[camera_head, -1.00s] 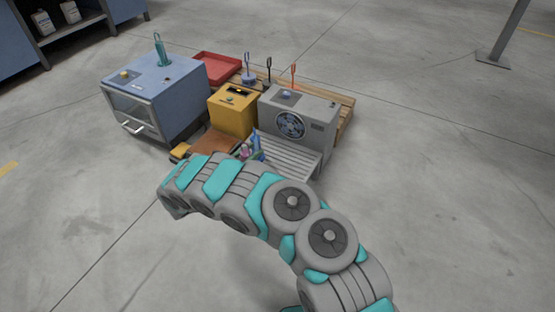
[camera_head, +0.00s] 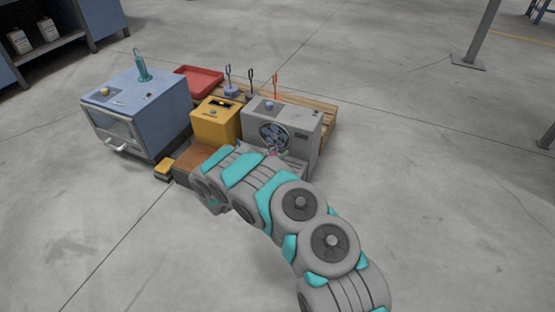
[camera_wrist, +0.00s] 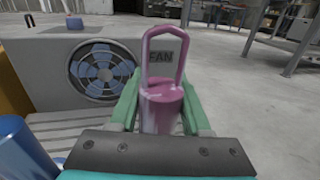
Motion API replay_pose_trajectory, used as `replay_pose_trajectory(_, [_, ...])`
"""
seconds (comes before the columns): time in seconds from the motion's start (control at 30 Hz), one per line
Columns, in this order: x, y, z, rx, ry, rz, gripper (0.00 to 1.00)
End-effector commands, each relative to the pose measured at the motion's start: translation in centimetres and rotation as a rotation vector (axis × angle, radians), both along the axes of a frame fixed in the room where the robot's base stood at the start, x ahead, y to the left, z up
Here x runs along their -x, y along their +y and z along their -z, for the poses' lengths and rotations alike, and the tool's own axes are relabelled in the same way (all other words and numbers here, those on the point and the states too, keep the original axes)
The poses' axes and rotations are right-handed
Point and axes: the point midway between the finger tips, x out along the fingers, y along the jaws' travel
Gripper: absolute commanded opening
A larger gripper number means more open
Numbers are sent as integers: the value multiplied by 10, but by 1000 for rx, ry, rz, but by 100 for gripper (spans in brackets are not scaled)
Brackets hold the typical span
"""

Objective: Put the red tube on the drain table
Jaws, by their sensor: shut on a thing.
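A pink-red tube (camera_wrist: 160,105) with a loop handle stands upright between the green fingers of my gripper (camera_wrist: 162,112) in the wrist view. My gripper is shut on it. A grey slatted surface, apparently the drain table (camera_wrist: 75,128), lies below and beyond it in front of the fan unit. Whether the tube's bottom touches the slats is hidden. In the head view my gripper (camera_head: 280,154) shows only as a small bit at the front of the fan unit, and my arm covers most of the slats.
The grey fan unit (camera_head: 298,120) stands close behind my gripper. A blue cylinder (camera_wrist: 22,150) is at the lower left of the wrist view. A yellow box (camera_head: 215,125), blue cabinet (camera_head: 150,105) and red tray (camera_head: 205,78) stand left. Open floor lies right.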

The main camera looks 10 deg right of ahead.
Motion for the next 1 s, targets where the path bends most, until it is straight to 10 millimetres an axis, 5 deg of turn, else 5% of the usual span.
replay_pose_trajectory(0.2, [1, 1, 27, 0, 4, -1, 0])
replay_pose_trajectory(0.63, [1, 0, 33, 1, 1, 0, 0])
replay_pose_trajectory(0.67, [1, 0, 32, 1, 1, 0, 51])
replay_pose_trajectory(0.9, [1, 0, 32, 1, 1, 0, 78])
replay_pose_trajectory(1.0, [1, 1, 32, 1, 1, 0, 78])
